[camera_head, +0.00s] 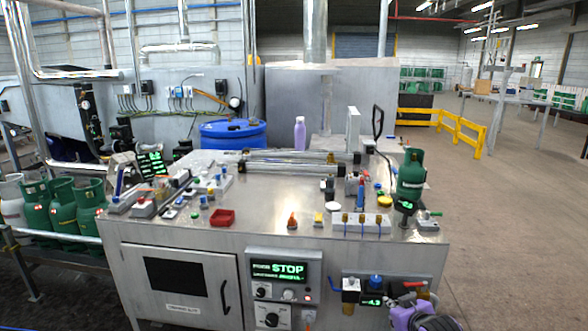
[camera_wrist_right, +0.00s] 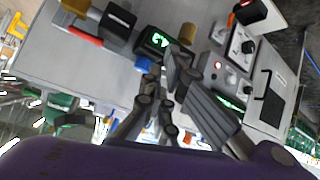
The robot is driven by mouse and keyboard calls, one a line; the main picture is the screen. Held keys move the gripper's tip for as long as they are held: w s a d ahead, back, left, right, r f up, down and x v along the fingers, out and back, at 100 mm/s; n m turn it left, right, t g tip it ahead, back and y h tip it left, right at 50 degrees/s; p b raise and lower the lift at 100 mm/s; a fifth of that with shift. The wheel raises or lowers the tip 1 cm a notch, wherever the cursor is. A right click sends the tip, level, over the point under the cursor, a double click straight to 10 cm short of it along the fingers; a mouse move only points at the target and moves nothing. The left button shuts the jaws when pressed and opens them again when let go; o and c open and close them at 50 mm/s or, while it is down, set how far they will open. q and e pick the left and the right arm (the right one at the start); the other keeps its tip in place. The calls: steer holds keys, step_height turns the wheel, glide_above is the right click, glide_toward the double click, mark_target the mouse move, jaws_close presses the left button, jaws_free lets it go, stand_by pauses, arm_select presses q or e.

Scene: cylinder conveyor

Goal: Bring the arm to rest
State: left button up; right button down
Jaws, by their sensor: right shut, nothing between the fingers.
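My right gripper (camera_head: 418,312) shows at the lower right of the head view, low in front of the steel bench (camera_head: 262,200). Only its purple body and some grey parts show there. In the right wrist view its dark fingers (camera_wrist_right: 165,82) are shut with nothing between them. They point toward the bench's front panel, near a small green display (camera_wrist_right: 157,40) and a blue knob (camera_wrist_right: 143,63). I cannot tell whether they touch anything. My left gripper is not in view.
A control box with a STOP display (camera_head: 280,270) is on the bench front. A valve panel with a red lever (camera_head: 415,284) is beside my right gripper. A green gas cylinder (camera_head: 411,172) stands at the bench's right end. Open floor (camera_head: 500,220) lies to the right.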

steer(key=s+a+f+m, duration=0.1)
steer(key=s+f, duration=0.4)
steer(key=s, duration=1)
steer(key=s+a+f+m+g, duration=0.1)
steer(key=s+a+f, duration=0.3)
steer(key=s, duration=1.1)
steer(key=s+a+f+m+g, duration=0.1)
steer(key=s+a+f, duration=0.2)
steer(key=s+f, duration=0.5)
steer(key=s, duration=0.7)
steer(key=shift+s+a, duration=0.15)
